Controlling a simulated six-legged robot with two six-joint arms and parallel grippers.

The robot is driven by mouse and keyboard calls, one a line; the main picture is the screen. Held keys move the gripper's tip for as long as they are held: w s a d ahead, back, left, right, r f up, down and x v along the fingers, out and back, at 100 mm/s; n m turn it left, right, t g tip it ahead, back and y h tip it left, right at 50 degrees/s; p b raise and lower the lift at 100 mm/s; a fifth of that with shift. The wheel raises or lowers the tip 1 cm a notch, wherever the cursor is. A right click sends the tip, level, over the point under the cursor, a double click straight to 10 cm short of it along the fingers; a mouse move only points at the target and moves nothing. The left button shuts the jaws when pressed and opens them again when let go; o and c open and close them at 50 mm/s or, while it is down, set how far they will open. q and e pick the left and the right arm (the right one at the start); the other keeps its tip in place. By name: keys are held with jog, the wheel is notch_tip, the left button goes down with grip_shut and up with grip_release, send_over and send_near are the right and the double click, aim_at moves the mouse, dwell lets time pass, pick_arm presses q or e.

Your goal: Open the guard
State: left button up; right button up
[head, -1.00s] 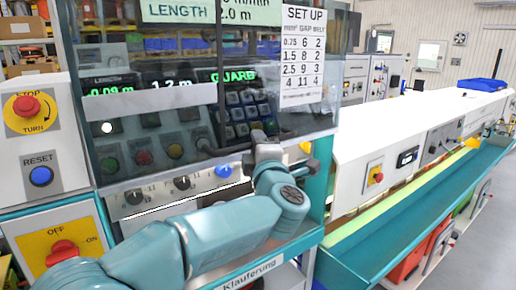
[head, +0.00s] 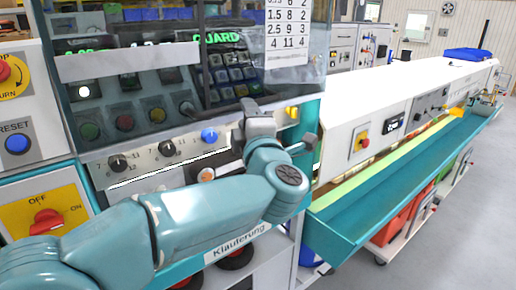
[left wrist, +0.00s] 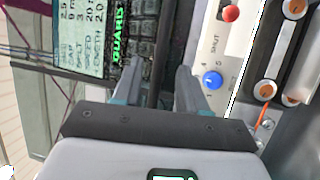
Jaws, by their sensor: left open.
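The guard (head: 150,80) is a clear panel over the machine's control face, and its lower edge runs above the row of knobs. It looks down in front of the keypad and buttons. My left gripper (head: 259,112) is at the guard's lower right edge. In the left wrist view my left gripper (left wrist: 158,85) has its two fingers apart. A dark bar, which may be the guard's handle or edge, runs upright between or just beyond the fingers; I cannot tell if they touch it. My right gripper is not in view.
A blue knob (head: 209,135) sits on the strip below the guard, left of my gripper. A red switch (head: 46,221) on a yellow plate is at the lower left. A long white bench with a teal trough (head: 345,235) runs off to the right. Grey floor is clear at far right.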

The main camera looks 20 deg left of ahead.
pick_arm(q)
jog(key=b+v, duration=0.2)
jog(key=v, duration=0.9)
jog(key=shift+f, duration=0.15)
jog(key=shift+s+d, duration=0.1)
jog(key=w+d+f+m+h, duration=0.1)
jog(key=w+f+m+h, duration=0.2)
jog(key=f, duration=0.5)
jog(key=w+f+m+g+h, duration=0.1)
jog(key=w+f+m+h, duration=0.15)
jog(key=f+m, duration=0.4)
jog(key=w+d+f+m+h, duration=0.1)
jog(key=w+f+m+h, duration=0.15)
jog(key=f, duration=0.75)
notch_tip(320, 180, down, 14)
jog(key=s+a+m+g+h, duration=0.2)
jog(key=m+g, duration=0.2)
jog(key=s+a+f+m+g+h, duration=0.1)
jog(key=s+f+m+g+h, duration=0.35)
jog(key=s+f, duration=1.05)
jog(key=s+f+g, duration=0.7)
jog(key=s+f, duration=0.1)
jog(key=s, duration=0.5)
jog(key=shift+s+y+p, duration=0.35)
jog(key=shift+y, duration=0.1)
